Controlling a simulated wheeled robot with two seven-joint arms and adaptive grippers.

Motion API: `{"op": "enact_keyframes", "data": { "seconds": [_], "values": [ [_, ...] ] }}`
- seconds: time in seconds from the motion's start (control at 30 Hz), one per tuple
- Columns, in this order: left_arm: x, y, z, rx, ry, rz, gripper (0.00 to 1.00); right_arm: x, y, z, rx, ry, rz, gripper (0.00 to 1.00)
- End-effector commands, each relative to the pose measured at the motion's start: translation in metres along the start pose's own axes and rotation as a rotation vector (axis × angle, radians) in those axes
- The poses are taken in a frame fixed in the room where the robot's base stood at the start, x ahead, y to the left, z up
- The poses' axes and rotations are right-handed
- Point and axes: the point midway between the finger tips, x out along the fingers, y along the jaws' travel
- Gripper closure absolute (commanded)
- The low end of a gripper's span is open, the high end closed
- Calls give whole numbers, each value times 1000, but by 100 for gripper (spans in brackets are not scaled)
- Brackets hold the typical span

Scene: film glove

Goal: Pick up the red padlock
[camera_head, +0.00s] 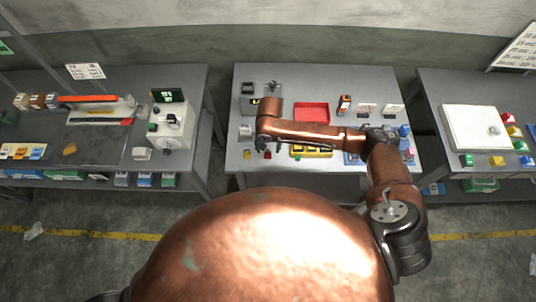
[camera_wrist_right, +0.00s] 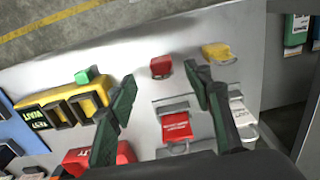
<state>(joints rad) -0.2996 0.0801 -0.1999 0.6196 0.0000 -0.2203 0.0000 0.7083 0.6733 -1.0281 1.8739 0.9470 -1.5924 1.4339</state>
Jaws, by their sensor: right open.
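My right gripper (camera_head: 264,147) reaches in over the front left of the middle table. In the right wrist view its two dark green fingers (camera_wrist_right: 160,72) are spread, with nothing between them. The gap to the padlock cannot be judged exactly. My left gripper is not in view.
A red-labelled item (camera_wrist_right: 176,128) lies below, between the fingers. A red tray (camera_head: 311,112) stands further back.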

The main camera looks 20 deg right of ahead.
Motion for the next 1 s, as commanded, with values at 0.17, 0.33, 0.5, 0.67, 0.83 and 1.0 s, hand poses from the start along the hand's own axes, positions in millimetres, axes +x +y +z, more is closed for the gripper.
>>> {"op": "enact_keyframes", "data": {
  "seconds": [0.17, 0.33, 0.5, 0.67, 0.83, 1.0],
  "values": [
    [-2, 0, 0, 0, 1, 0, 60, 10, 4, -4, 22, -3, 17, 54],
    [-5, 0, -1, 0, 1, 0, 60, 28, 3, -4, 21, -2, 15, 54],
    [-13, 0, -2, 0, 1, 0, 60, 50, 0, -8, 21, -1, 16, 54],
    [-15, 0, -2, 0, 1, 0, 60, 71, 0, -8, 20, -1, 14, 54],
    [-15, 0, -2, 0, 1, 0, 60, 76, 0, -8, 18, 0, 13, 54],
    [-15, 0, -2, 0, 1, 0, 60, 76, 0, -8, 18, 0, 13, 56]
  ]
}}
